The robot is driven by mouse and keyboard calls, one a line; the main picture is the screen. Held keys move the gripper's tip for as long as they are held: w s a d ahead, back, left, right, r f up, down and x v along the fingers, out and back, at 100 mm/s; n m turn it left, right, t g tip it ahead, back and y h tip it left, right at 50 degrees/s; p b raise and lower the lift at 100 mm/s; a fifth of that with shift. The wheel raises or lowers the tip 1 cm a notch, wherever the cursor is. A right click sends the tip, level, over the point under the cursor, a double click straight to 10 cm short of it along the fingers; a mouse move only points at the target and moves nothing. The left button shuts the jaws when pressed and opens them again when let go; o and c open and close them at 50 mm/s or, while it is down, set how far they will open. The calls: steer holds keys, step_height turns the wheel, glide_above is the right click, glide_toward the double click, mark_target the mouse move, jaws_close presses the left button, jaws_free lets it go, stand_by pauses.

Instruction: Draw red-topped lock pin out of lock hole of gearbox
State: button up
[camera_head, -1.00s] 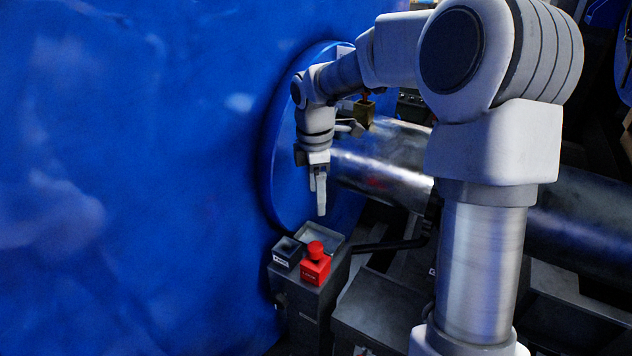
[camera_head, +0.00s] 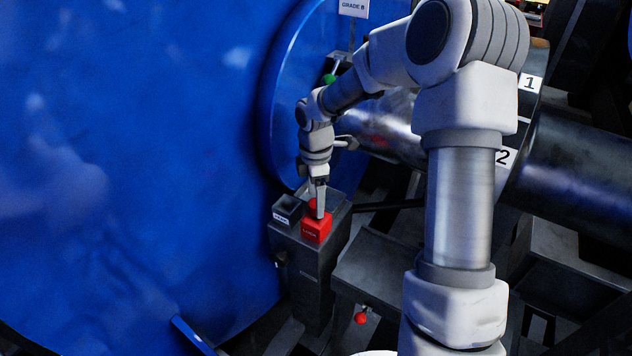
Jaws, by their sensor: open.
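A red knob (camera_head: 312,204), which looks like the top of the lock pin, stands upright in a red block (camera_head: 316,230) on top of a dark grey post. Small lettering on the block's front is too small to read for sure. My gripper (camera_head: 318,212) points straight down at the knob, with its fingers open. The fingers overlap the knob in the picture and partly hide it; I cannot tell whether they touch it. The pin's shaft and the hole are hidden.
A dark, open-topped block (camera_head: 287,209) stands just left of the red block. A big blue housing (camera_head: 130,180) rises close on the left. A steel shaft (camera_head: 385,125) runs behind my gripper. A red ball (camera_head: 361,318) sits low at the front, and a green-topped piece (camera_head: 330,78) stands behind.

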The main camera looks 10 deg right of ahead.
steer(key=shift+f, duration=1.6)
jaws_close()
